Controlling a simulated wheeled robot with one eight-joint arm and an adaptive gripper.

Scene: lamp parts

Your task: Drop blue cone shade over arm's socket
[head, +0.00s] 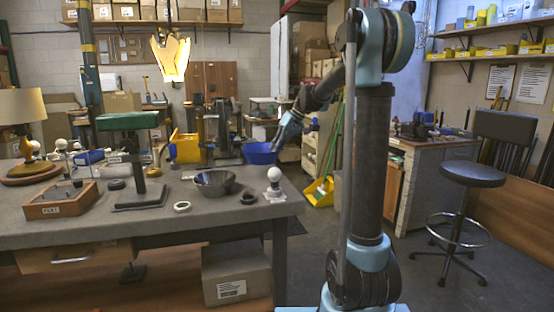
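A blue shade (259,153), wide and bowl-like in outline, shows at the far right part of the bench. My gripper (277,146) is at its right rim, pointing down and left. The fingers are small and dark here, so I cannot tell whether they touch or grip the shade, or whether it rests on the bench. A white round bulb (274,174) stands on a small pale base near the bench's right front corner, in front of the shade. I cannot tell which part is the arm's socket. Another blue piece (90,157) lies at the back left.
The grey bench (225,222) carries a dark bowl (214,182), a white ring (182,206), a green-topped stand (128,122), a wooden tray (58,201) and a cream-shaded lamp (21,106). A lit yellow lamp (171,57) hangs above. A stool (473,174) stands at right.

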